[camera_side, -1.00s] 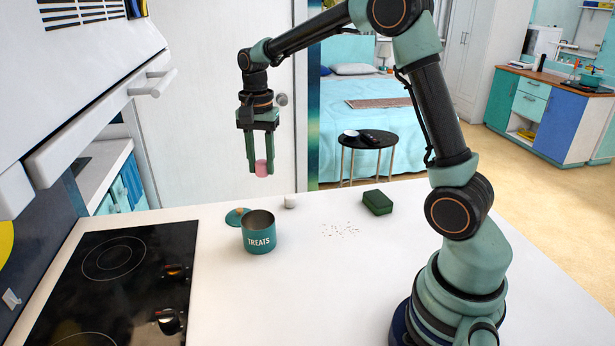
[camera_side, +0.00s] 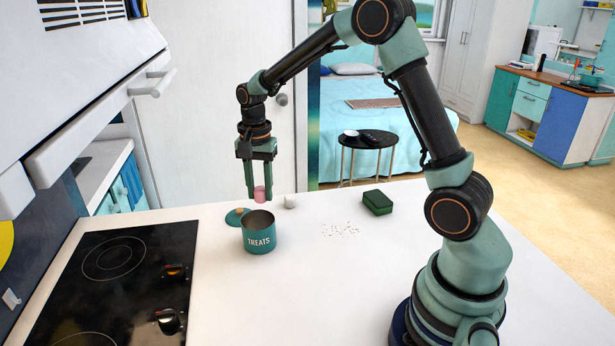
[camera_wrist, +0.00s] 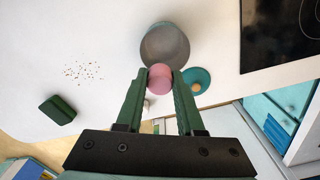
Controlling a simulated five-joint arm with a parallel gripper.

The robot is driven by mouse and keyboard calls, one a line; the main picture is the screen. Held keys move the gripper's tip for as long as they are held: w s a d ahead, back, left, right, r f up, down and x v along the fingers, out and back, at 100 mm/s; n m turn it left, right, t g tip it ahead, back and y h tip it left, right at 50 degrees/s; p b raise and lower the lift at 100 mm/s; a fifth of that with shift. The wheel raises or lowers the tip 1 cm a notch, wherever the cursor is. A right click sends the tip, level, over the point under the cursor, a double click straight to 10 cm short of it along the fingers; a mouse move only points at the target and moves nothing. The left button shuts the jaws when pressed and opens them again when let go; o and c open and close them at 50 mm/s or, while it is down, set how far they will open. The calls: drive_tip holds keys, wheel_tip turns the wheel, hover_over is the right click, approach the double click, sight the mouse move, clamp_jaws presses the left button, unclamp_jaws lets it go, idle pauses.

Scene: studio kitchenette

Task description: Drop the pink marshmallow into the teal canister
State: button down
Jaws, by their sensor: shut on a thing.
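The pink marshmallow (camera_side: 260,194) is held between the fingertips of my gripper (camera_side: 259,190), which is shut on it. It also shows between the fingers in the wrist view (camera_wrist: 160,77). The teal canister (camera_side: 259,238), marked TREATS, stands upright and open on the white counter. In the side view the marshmallow is a little above the canister's rim. In the wrist view the canister (camera_wrist: 165,46) lies just beyond the fingertips, and the marshmallow overlaps its near edge. The canister's inside looks grey; its floor is not clear.
A teal lid with a tan knob (camera_side: 238,215) lies left of the canister. A white marshmallow-like piece (camera_side: 291,201) stands behind it to the right. A green sponge-like block (camera_side: 377,202) and scattered crumbs (camera_side: 340,230) lie further right. A black cooktop (camera_side: 115,280) is at left.

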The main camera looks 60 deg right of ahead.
sight(260, 189)
drive_tip(key=shift+c, duration=2.2)
unclamp_jaws()
wheel_tip(260, 189, up, 12)
drive_tip(key=shift+r, duration=0.1)
